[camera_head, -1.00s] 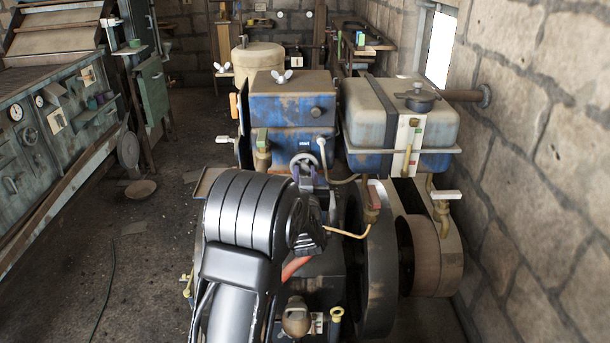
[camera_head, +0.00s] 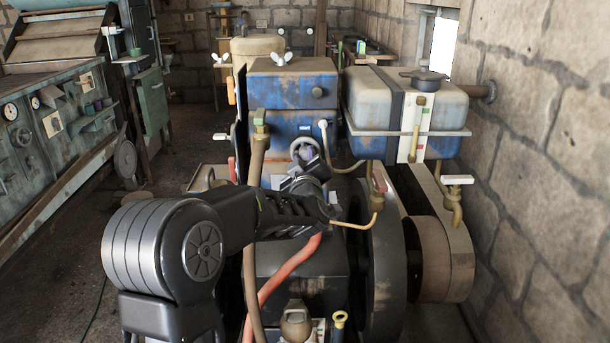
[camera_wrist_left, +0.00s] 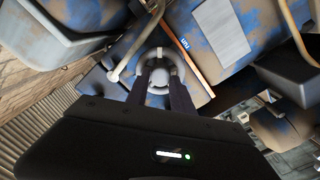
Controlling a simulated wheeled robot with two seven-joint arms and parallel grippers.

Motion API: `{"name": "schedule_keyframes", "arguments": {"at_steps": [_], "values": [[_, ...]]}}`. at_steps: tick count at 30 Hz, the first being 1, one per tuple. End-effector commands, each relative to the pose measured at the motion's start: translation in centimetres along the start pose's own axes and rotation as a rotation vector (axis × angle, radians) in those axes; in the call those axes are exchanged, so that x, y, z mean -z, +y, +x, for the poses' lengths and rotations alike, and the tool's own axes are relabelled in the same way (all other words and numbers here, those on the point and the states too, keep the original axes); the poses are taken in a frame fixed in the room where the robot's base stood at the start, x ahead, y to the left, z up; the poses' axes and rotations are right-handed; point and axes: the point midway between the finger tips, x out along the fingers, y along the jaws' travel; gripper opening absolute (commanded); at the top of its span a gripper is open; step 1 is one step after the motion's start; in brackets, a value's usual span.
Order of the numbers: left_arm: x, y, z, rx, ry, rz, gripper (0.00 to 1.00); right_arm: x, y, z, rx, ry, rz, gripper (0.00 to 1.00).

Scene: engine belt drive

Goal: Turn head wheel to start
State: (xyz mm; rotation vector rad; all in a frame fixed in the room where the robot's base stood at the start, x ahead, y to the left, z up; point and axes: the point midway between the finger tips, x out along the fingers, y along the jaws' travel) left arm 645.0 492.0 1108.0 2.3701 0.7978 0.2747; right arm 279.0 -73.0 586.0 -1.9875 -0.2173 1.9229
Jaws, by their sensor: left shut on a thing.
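The head wheel (camera_head: 303,147) is a small grey hand wheel on the near face of the blue, rust-stained engine (camera_head: 290,92). In the left wrist view the wheel (camera_wrist_left: 158,54) shows as a pale ring with a round hub. My left gripper (camera_head: 311,162) reaches it from the near side, and its two dark fingers (camera_wrist_left: 161,76) are shut on the wheel. The fingers and wrist hide part of the wheel. How far the wheel is turned I cannot tell. My right gripper is not in view.
A grey-blue tank (camera_head: 388,103) stands right of the engine head. A large dark flywheel (camera_head: 381,265) and a belt pulley (camera_head: 431,260) are below it, near the stone wall (camera_head: 540,150). Hoses, including a red one (camera_head: 287,273), run close to my arm. The floor at left is open.

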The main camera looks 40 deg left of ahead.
Motion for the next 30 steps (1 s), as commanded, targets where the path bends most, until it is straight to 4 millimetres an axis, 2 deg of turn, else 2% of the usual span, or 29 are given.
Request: {"name": "schedule_keyframes", "arguments": {"at_steps": [1,9,30], "values": [[-0.5,-0.5,0.0,-0.001,0.003,-0.049,0.00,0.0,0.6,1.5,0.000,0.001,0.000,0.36],[-0.5,-0.6,0.0,-0.001,0.002,-0.304,0.00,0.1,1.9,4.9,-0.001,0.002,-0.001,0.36],[-0.5,-0.7,0.0,0.000,0.001,-0.969,0.00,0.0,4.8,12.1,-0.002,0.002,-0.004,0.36]]}}
